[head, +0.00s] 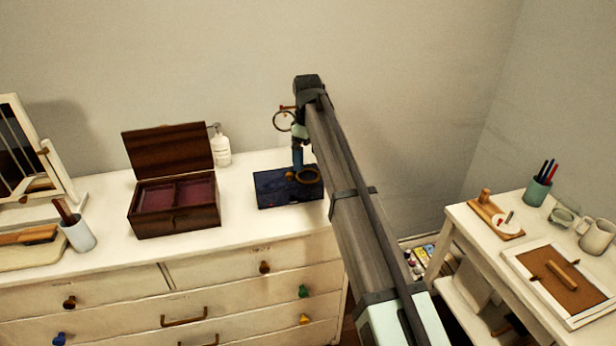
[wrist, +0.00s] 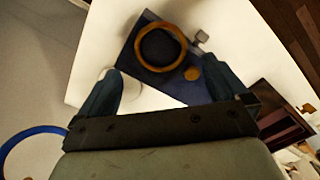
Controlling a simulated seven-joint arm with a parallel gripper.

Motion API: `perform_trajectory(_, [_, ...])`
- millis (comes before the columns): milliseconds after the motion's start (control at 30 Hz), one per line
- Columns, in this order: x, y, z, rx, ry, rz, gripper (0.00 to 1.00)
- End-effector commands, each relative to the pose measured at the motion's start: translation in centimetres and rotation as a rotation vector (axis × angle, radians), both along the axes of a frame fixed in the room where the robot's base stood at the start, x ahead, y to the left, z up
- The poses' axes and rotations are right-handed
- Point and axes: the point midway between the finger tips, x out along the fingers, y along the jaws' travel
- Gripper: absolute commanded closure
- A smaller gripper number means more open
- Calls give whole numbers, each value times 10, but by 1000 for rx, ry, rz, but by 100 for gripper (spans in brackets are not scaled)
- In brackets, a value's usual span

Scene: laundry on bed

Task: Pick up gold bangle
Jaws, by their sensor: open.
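The gold bangle (head: 315,169) is a plain ring on the dark blue mat (head: 270,193) on the dresser top. In the wrist view, the bangle (wrist: 139,48) lies flat on the mat (wrist: 190,93), just beyond my fingertips and roughly centred between them. My gripper (head: 298,158) points down above the bangle in the head view. In the wrist view, my gripper (wrist: 165,78) has its two fingers wide apart with nothing held. The gap in height between fingertips and bangle is hard to judge.
A small gold disc (wrist: 192,74) lies beside the bangle. An open wooden box (head: 176,221) stands left of the mat, with a white bottle (head: 221,150) behind it. A cup (head: 79,235) is farther left. The dresser top (head: 242,221) is clear in front of the mat.

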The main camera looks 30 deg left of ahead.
Motion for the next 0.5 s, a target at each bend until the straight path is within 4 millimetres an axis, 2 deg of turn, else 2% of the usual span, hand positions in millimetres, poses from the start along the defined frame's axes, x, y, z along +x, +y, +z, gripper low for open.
perform_trajectory(500, [-2,-3,-51,-1,1,0,0])
